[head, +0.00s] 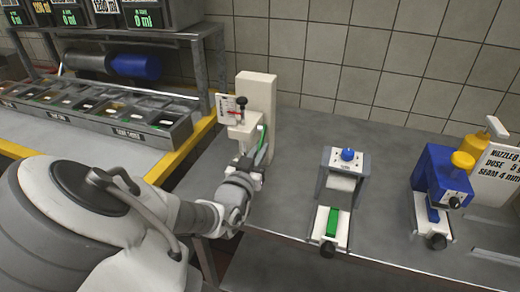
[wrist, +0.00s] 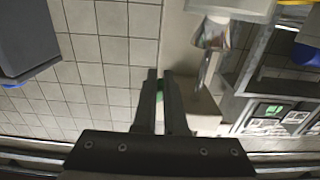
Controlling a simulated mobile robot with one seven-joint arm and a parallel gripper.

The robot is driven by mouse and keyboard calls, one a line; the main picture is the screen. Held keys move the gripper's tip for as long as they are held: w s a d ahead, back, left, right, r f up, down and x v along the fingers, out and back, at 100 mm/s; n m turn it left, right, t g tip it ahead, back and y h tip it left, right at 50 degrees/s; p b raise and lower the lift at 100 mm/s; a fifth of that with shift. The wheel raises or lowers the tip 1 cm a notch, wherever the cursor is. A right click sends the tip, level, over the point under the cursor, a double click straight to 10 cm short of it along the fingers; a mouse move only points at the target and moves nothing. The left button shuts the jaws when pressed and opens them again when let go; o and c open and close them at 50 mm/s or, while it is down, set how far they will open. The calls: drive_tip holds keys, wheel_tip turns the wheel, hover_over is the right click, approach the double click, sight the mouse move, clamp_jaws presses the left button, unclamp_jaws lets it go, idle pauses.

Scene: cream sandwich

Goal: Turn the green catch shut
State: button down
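A green catch (head: 262,136) shows as an upright strip on the lower front of a cream upright machine (head: 257,95). My gripper (head: 257,156) is at this strip, and the wrist and fingers hide its lower part. In the wrist view, my gripper's dark fingers (wrist: 160,75) are close together with a narrow gap. A small bit of the green catch (wrist: 160,97) shows between them, so they look shut on it. Most of the catch is hidden there, and its exact angle cannot be told.
A scale card (head: 231,108) with a black knob is on the cream machine. To the right stand a grey press (head: 345,160) with a green bar (head: 333,222) and a blue machine (head: 441,180). A bin rack (head: 110,115) is at left. The grey counter (head: 295,140) between machines is clear.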

sight(260, 144)
drive_tip(key=shift+r+p, duration=0.1)
drive_tip(key=shift+p, duration=0.2)
drive_tip(key=p, duration=0.2)
drive_tip(key=r+g+p, duration=0.1)
drive_tip(key=p, duration=0.1)
drive_tip(key=shift+s+r+y, duration=0.15)
drive_tip(key=shift+s+y, duration=0.1)
drive_tip(key=shift+y, duration=0.05)
drive_tip(key=g+p, duration=0.1)
drive_tip(key=p, duration=0.2)
drive_tip(key=r+g+p, duration=0.1)
drive_tip(key=g+p, duration=0.1)
drive_tip(key=p, duration=0.2)
drive_tip(key=shift+s+a+y, duration=0.15)
drive_tip(key=shift+s+y, duration=0.15)
drive_tip(key=shift+y, duration=0.1)
drive_tip(key=g+p, duration=0.1)
drive_tip(key=p, duration=0.2)
drive_tip(key=r+g+y+p, duration=0.1)
drive_tip(key=p, duration=0.3)
drive_tip(key=shift+s+a+r+g, duration=0.1)
drive_tip(key=shift+s+g, duration=0.15)
drive_tip(key=shift+g, duration=0.15)
drive_tip(key=g+p, duration=0.1)
drive_tip(key=p, duration=0.2)
drive_tip(key=shift+r+g+y, duration=0.1)
drive_tip(key=shift+g+y, duration=0.2)
drive_tip(key=shift+y, duration=0.1)
drive_tip(key=shift+s+a+p, duration=0.1)
drive_tip(key=shift+p, duration=0.35)
